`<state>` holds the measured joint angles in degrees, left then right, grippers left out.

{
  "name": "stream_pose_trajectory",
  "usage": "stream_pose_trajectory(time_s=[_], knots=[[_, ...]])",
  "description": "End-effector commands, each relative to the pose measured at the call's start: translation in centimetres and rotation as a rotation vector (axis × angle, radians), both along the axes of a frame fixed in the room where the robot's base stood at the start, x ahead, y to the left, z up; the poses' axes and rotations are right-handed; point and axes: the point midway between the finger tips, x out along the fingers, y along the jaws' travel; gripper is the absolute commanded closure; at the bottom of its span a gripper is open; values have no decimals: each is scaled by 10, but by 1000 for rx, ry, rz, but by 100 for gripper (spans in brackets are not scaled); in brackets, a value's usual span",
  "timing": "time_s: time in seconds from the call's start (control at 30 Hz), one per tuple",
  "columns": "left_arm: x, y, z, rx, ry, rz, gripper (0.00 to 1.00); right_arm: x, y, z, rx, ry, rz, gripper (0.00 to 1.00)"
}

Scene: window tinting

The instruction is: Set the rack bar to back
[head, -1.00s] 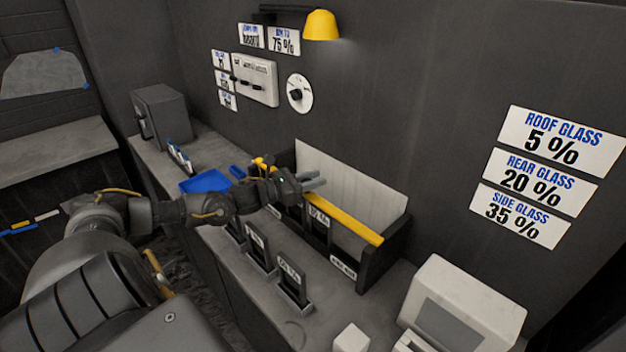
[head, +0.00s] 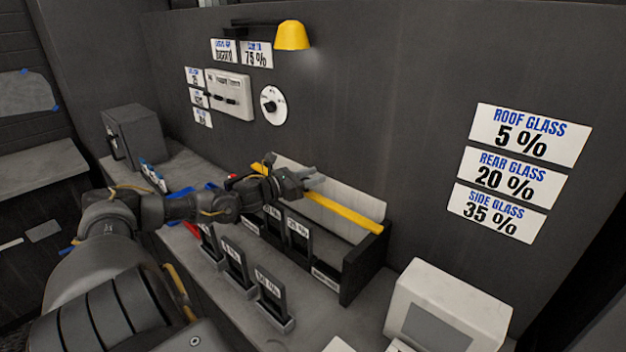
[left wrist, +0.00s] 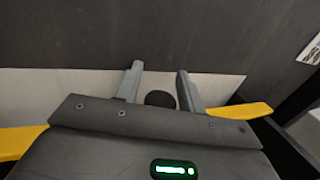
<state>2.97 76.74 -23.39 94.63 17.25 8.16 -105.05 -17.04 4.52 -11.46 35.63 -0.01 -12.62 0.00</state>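The rack (head: 361,268) is a dark open tray against the wall, with a pale back panel (head: 350,193). The yellow rack bar (head: 345,213) runs along it, with its right end close to the back of the rack's end wall. It also shows in the left wrist view (left wrist: 250,111). My left gripper (head: 311,180) is over the bar, its fingers pointing toward the back panel. In the left wrist view, its fingers (left wrist: 158,85) are apart, with a dark round thing (left wrist: 160,98) between them. Contact with the bar is hidden by the gripper body. My right gripper is out of view.
Several upright dark holders with labels, such as this one (head: 271,295), stand in front of the rack. A white device (head: 447,310) stands at the right. A blue tray (head: 192,193) is partly behind my arm. A yellow lamp (head: 292,36) hangs above.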

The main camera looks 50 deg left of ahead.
Motion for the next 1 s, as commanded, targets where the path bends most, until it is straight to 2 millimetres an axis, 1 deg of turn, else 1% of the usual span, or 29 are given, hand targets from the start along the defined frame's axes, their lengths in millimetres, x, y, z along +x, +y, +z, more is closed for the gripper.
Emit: stream_pose_trajectory(time_s=[0.03, 0.07, 0.37, 0.47, 0.7, 0.9, 1.0], knots=[[0, -1, -1, -1, 1, -1, 54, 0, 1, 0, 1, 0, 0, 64], [0, -1, -1, -1, 1, -1, 51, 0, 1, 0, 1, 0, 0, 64], [-1, -1, -2, 0, 3, -2, 51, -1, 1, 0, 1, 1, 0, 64], [-5, 1, -3, 1, 6, -2, 51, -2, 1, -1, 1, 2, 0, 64], [-27, 5, -6, 4, 11, -5, 51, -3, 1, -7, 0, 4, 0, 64], [-53, 11, -3, 4, 11, -4, 51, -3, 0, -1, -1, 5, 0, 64], [-67, 15, -1, 4, 11, -3, 51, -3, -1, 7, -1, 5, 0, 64]])
